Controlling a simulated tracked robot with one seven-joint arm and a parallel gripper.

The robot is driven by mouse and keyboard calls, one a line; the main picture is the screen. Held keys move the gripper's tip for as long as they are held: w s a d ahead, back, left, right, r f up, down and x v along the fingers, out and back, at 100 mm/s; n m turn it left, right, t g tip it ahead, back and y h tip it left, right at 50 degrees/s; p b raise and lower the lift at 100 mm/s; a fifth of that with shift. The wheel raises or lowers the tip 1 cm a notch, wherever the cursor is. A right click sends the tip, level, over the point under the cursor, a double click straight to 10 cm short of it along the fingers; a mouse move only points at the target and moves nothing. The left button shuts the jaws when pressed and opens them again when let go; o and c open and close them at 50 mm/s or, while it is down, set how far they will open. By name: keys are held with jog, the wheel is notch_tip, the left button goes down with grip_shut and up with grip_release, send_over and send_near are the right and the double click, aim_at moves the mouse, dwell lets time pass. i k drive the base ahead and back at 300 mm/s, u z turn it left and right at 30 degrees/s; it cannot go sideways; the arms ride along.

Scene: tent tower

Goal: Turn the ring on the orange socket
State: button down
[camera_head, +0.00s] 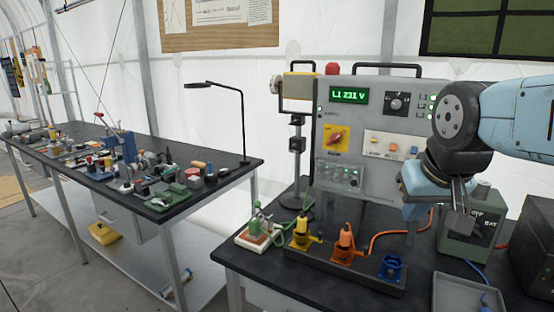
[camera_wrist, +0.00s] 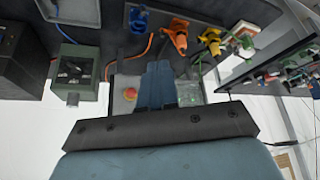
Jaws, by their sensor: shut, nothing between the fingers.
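The orange socket (camera_head: 344,250) sits in the middle of a dark strip on the bench. An orange plug (camera_head: 346,235) stands upright in it, with an orange cable running right. The socket's ring is too small to tell apart from the socket. The orange socket and plug also show near the top of the wrist view (camera_wrist: 177,36). My gripper (camera_head: 410,240) is shut and empty, hanging fingers down to the right of the orange socket, apart from it. Its closed fingers show in the wrist view (camera_wrist: 158,68).
A yellow plug and socket (camera_head: 302,235) stand left of the orange one, and an empty-looking blue socket (camera_head: 392,268) right. A grey panel (camera_head: 370,135) rises behind. A green box (camera_head: 468,230) and a grey tray (camera_head: 468,290) are right. A cluttered bench (camera_head: 215,168) stands left.

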aim_at(342, 254)
jog(key=z, duration=0.5)
jog(key=k, duration=1.3)
jog(key=u, duration=0.65)
jog(key=i, duration=1)
